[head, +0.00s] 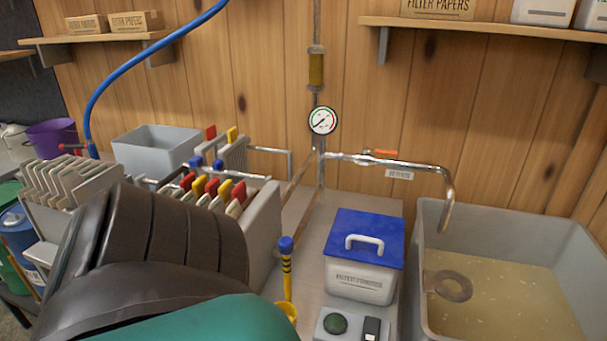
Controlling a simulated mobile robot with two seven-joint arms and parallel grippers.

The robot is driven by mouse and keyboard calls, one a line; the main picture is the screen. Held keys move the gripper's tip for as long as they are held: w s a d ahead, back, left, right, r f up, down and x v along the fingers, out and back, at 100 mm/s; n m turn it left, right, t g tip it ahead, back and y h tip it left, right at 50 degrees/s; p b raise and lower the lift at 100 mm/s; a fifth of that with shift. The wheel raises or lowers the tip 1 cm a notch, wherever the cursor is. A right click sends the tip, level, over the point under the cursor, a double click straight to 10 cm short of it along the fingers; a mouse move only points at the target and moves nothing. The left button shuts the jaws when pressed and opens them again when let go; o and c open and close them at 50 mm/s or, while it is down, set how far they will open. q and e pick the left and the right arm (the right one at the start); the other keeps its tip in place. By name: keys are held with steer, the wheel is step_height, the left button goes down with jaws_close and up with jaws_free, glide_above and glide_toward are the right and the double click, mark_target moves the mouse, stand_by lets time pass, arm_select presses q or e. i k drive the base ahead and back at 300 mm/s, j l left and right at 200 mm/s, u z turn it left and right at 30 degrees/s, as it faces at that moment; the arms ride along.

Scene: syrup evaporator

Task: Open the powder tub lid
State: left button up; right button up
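The powder tub (360,284) is a white box with a printed label on its front, standing on the grey bench in the middle right of the head view. Its blue lid (340,222) lies flat on top and looks shut. A white bar handle (364,242) stands up from the lid. A dark, ribbed arm part of mine and a teal part fill the lower left of the view. Neither gripper's fingertips show, and nothing of mine touches the tub.
A scoop with a blue-tipped handle (286,262) stands left of the tub. A large grey basin (424,225) of yellowish liquid is at right, below a spout (448,200). A filter press (262,215) is at left.

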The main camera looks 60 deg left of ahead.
mark_target(368, 229)
steer(key=j+u, duration=0.15)
steer(key=u, duration=1.1)
steer(key=l+u, duration=0.2)
steer(key=u, duration=0.25)
steer(key=i, duration=0.05)
